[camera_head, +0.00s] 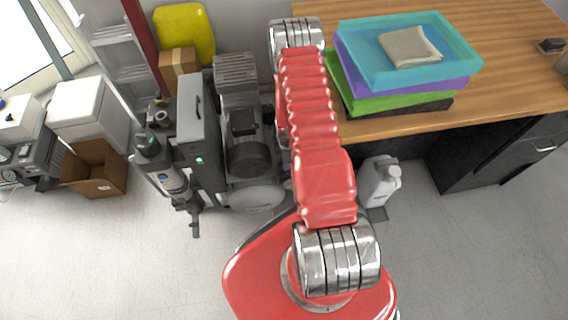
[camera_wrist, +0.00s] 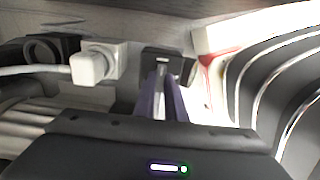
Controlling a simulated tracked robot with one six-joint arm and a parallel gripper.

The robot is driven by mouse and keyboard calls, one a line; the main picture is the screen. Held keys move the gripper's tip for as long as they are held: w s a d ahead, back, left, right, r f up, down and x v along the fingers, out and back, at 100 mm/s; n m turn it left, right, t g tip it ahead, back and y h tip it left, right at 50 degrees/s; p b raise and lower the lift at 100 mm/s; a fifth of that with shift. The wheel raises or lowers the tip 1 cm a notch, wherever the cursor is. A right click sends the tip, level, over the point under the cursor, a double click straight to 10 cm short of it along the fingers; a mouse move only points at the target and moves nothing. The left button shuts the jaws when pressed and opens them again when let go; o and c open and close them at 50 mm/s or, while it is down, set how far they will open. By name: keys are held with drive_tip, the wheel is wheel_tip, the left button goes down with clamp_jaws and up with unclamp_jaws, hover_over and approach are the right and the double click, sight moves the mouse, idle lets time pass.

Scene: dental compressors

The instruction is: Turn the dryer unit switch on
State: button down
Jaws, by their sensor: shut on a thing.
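In the wrist view my gripper (camera_wrist: 162,85) has its two purplish fingers close together. They are shut on a small dark block (camera_wrist: 162,58) with a pale mark on its face. I cannot tell for sure that this block is the dryer unit switch, or which position it is in. In the head view my red arm reaches away toward the wall and hides the gripper. A grey upright unit (camera_head: 197,120) with a green light on its front stands left of the arm, beside the compressor (camera_head: 237,85); I cannot tell whether it is the dryer unit.
In the wrist view a white plug (camera_wrist: 95,63) with a cable sits left of the fingers, and dark ribbed curves lie at right. In the head view a wooden desk (camera_head: 510,75) with stacked trays (camera_head: 350,50) stands right of the arm. A white jug (camera_head: 380,182) stands on the floor.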

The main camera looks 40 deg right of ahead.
drive_tip(key=shift+w+d+r, duration=0.1)
drive_tip(key=shift+w+d, duration=0.2)
drive_tip(key=c, duration=2.1)
unclamp_jaws()
drive_tip(key=o, duration=0.3)
drive_tip(key=shift+s+a, duration=0.15)
wheel_tip(320, 180, up, 14)
drive_tip(key=shift+f, duration=0.2)
